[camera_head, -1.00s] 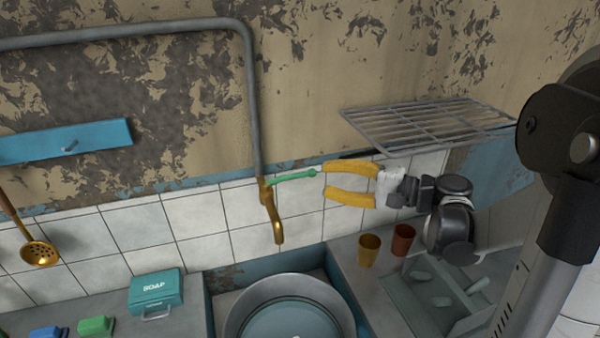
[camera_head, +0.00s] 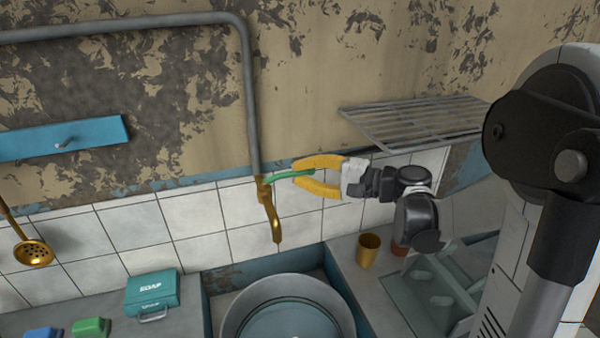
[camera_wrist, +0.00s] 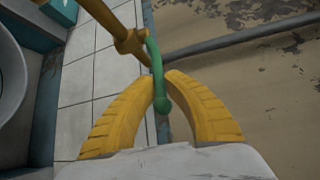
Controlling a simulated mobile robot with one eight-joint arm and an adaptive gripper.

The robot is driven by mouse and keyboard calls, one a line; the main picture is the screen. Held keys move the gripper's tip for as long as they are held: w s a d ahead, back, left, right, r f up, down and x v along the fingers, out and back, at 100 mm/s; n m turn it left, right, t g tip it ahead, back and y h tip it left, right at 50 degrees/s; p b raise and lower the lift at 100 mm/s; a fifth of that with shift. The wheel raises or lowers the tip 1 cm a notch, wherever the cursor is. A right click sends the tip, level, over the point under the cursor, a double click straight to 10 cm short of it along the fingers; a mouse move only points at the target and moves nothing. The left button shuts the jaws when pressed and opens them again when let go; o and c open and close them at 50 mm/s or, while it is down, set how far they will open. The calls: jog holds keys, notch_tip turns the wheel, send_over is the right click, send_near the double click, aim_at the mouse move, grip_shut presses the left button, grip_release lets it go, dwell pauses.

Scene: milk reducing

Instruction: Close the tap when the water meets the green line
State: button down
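The brass tap (camera_head: 271,215) hangs from the grey pipe above the sink. Its green handle (camera_head: 285,175) sticks out to the right. My gripper (camera_head: 296,172) has yellow fingers closed around the handle from the right. In the wrist view, the handle (camera_wrist: 157,65) runs between the fingertips (camera_wrist: 162,77), its round end inside the fingers. A round metal basin (camera_head: 240,312) stands in the sink below the tap, with a teal surface (camera_head: 290,325) inside, cut off by the frame edge. I cannot make out a green line or a water stream.
A wire rack (camera_head: 420,123) juts from the wall above my arm. A teal soap box (camera_head: 152,292) and sponges stand at left. A ladle (camera_head: 33,252) hangs far left.

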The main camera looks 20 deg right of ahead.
jog(key=s+m+t+h, duration=0.2)
jog(key=shift+a+h, duration=0.2)
jog(key=shift+h, duration=0.1)
jog(key=shift+s+m+t+h+p, duration=0.3)
jog(key=shift+m+t+h, duration=0.1)
jog(key=shift+m+h, duration=0.3)
jog(key=c, duration=1.4)
grip_release()
jog(key=shift+c, duration=0.2)
jog(key=v, duration=1.2)
